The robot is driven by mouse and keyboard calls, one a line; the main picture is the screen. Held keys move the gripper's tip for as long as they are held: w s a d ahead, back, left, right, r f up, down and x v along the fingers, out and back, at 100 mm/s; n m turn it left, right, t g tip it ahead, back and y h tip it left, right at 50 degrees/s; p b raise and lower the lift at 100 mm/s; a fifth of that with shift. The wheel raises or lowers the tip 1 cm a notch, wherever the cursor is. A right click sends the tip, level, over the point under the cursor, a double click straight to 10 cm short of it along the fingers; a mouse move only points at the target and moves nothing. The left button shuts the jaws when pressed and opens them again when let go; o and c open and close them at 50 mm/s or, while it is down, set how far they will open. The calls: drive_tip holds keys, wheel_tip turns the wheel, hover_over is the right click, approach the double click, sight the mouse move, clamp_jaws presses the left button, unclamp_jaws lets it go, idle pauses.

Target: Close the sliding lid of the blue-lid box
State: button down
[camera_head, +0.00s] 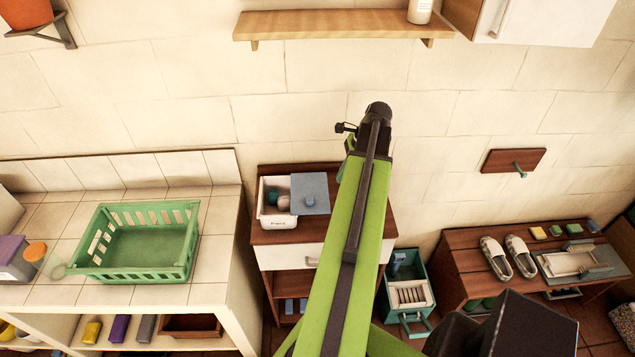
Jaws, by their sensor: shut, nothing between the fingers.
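The blue-lid box (277,220) is a white box with a label on its front, on the brown top of a small cabinet. Its grey-blue lid (315,183) is slid to the right, with a round knob (310,202) on it. The left part of the box is open and shows small round items (283,201) inside. The lid's right edge is close to my green arm in the picture. My gripper (343,128) is at the arm's far end, above and right of the lid in the picture. It is small, partly hidden by the arm, and shut on nothing, apart from the box.
The cabinet (272,238) has a white drawer. A green basket (140,262) stands on the tiled counter at left. A wooden shelf (330,25) is on the wall above. A teal crate (408,275) and a bench (468,262) with shoes are at right.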

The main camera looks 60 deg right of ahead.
sight(328, 203)
drive_tip(key=b+x, duration=1)
drive_tip(key=shift+s+d+f+b, duration=0.3)
drive_tip(key=shift+f+b, duration=0.1)
drive_tip(key=shift+f, duration=0.2)
drive_tip(key=w+a, duration=0.1)
drive_tip(key=w+a+r+p, duration=0.1)
drive_tip(key=shift+w+a+r, duration=0.1)
drive_tip(key=shift+w+r, duration=0.1)
drive_tip(key=shift+w, duration=0.2)
drive_tip(key=shift+w+a, duration=0.1)
drive_tip(key=shift+w, duration=0.05)
